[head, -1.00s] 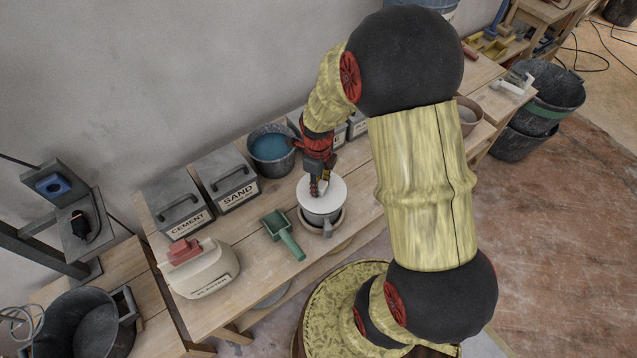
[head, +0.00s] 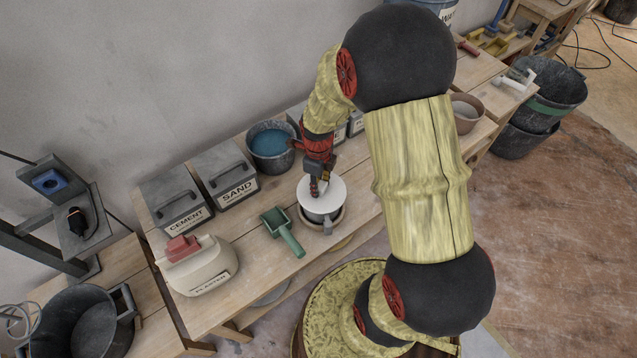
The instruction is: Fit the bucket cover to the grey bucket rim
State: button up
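The bucket cover (head: 322,191) is a pale, round, flat disc near the middle of the bench in the head view. My gripper (head: 319,190) points down at the cover's middle and appears shut on it; the gripped part is hidden by the fingers. The grey bucket (head: 327,228) is directly below the cover, with its handle side towards the front. The cover hides most of the rim. A dark band shows under the cover's front edge, but I cannot tell whether cover and rim touch.
A green scoop (head: 283,232) lies left of the bucket. A bucket of blue liquid (head: 271,147) and the sand box (head: 232,177) stand behind. The plaster container (head: 200,268) is at the front left. A brown bowl (head: 467,112) stands to the right, past my arm.

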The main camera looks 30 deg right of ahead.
jog(key=o, duration=0.5)
jog(key=shift+o, duration=0.2)
jog(key=shift+r, duration=0.1)
notch_tip(320, 180, up, 12)
dwell(0.3)
dwell(0.5)
